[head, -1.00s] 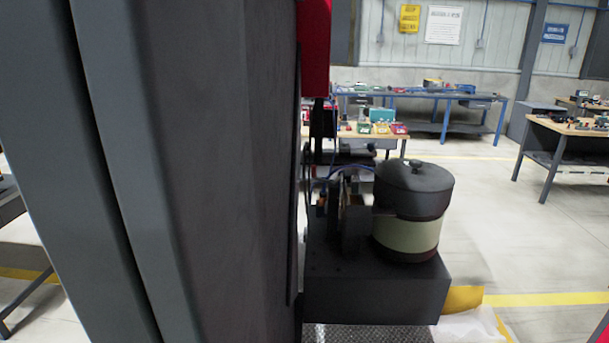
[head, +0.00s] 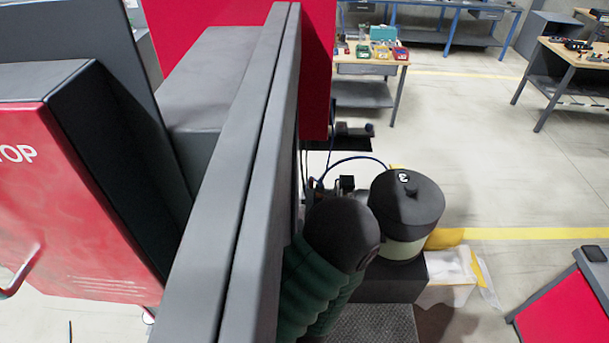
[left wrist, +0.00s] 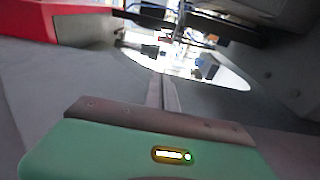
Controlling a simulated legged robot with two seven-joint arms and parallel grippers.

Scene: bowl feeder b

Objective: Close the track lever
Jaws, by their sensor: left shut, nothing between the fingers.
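The bowl feeder (head: 405,215), a dark round drum with a pale band, stands on a dark block right of centre in the head view. I cannot pick out the track lever for certain; small dark fittings and a blue cable (head: 350,160) sit just left of the drum. My left arm, with a green ribbed sleeve and a dark rounded joint, rises in front of them and hides part of that area. In the left wrist view my left gripper (left wrist: 163,80) is shut and empty, its thin fingers pointing towards a bright opening with small blurred parts. My right gripper is out of view.
A tall grey frame (head: 250,170) and a red panel (head: 317,70) stand close on the left. A red box (head: 85,200) is further left. Workbenches (head: 370,65) stand behind. A red and grey stand (head: 565,300) is at lower right, with open floor between.

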